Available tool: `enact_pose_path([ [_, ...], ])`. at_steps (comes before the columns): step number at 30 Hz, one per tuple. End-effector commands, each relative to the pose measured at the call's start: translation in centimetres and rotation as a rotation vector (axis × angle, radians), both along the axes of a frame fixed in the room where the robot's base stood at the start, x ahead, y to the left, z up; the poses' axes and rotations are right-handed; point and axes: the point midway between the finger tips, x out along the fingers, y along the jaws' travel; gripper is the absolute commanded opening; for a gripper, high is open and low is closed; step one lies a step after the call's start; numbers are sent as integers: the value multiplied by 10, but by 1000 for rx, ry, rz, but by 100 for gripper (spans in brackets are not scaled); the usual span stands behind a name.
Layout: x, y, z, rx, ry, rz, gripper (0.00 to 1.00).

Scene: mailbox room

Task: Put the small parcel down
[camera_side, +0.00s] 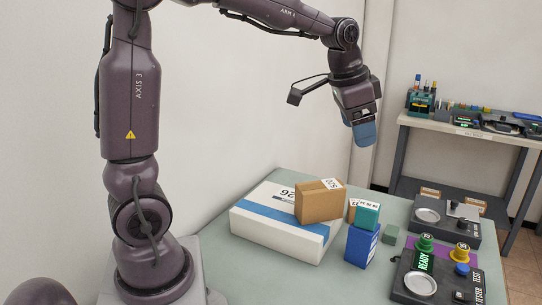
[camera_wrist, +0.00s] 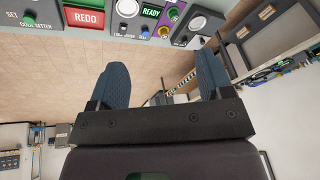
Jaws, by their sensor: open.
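My gripper (camera_side: 363,133) is raised well above the far part of the table, with nothing visible in it. In the wrist view its two blue fingers (camera_wrist: 166,84) stand apart with empty space between them. A brown box (camera_side: 319,201) with a white label rests on a large white box (camera_side: 285,222) with a blue stripe. To its right are a teal box (camera_side: 367,216) above a blue box (camera_side: 361,246), a partly hidden small brown box (camera_side: 353,209), and a small green cube (camera_side: 390,234). I cannot tell which is the small parcel.
A control panel (camera_side: 438,278) with a lit READY sign and knobs stands at the table's right front. Another device (camera_side: 446,217) with a round plate is behind it. A shelf bench (camera_side: 465,131) with equipment stands at the back right. The table's near left part is bare.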

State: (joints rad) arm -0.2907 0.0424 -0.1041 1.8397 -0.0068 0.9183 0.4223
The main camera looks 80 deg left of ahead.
Motion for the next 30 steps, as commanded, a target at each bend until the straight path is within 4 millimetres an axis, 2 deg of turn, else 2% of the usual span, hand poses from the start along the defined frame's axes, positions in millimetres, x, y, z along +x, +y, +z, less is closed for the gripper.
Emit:
enact_pose_path([
  [1,-25,-15,11,-1,-26,17,73],
  [3,-57,-31,17,-12,-53,51,73],
  [6,-101,-48,18,-41,-91,97,73],
  [9,-138,-60,11,-76,-122,139,73],
  [12,-165,-67,2,-109,-144,169,73],
  [15,-181,-71,-6,-134,-156,189,73],
  [18,-188,-72,-10,-145,-160,198,73],
  [30,-188,-72,-11,-145,-159,200,73],
])
